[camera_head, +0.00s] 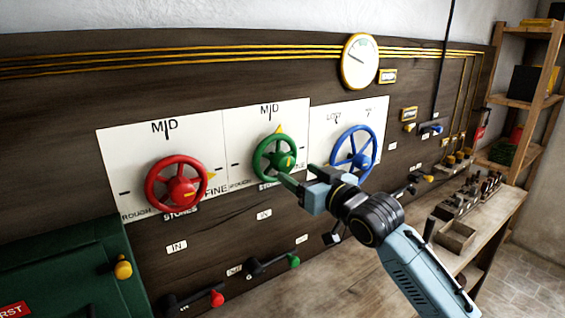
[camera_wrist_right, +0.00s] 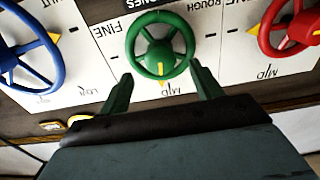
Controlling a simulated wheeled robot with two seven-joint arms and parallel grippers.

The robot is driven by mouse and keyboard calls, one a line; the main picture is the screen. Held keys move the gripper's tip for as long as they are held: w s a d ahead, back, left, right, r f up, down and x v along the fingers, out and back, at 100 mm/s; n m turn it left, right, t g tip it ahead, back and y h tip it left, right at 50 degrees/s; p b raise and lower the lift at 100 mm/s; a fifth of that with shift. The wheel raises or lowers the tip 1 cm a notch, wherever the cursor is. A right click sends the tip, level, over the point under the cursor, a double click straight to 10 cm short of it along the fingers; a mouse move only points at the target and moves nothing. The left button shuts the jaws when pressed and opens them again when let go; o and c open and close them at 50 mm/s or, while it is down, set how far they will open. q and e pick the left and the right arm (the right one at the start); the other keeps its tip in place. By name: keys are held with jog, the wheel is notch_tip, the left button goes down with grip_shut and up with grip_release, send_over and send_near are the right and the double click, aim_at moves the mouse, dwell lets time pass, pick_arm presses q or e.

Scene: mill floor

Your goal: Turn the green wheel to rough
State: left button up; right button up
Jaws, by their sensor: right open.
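The green wheel (camera_head: 279,160) is mounted on a white plate, between the red and blue wheels. Its yellow pointer is at the top, by the MID label (camera_head: 269,109). The ROUGH label (camera_head: 240,183) is at the plate's lower left; the right-hand label is partly hidden by my gripper. My right gripper (camera_head: 299,178) is at the wheel's lower right, open and empty. In the right wrist view, which is upside down, its fingers (camera_wrist_right: 160,74) stand apart on either side of the green wheel's (camera_wrist_right: 158,48) near rim; contact cannot be told. My left gripper is not in view.
The red wheel (camera_head: 177,185) is to the left and the blue wheel (camera_head: 361,160) is close on the right. Small levers (camera_head: 293,261) stick out below. A green cabinet (camera_head: 65,270) is at lower left. A bench (camera_head: 483,225) with trays runs along the right.

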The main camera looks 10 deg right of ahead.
aim_at(288, 167)
jog(key=x, duration=0.7)
jog(key=shift+w+a+p, duration=0.1)
jog(key=shift+w+p, duration=0.2)
jog(key=shift+p, duration=0.05)
jog(key=c, duration=1)
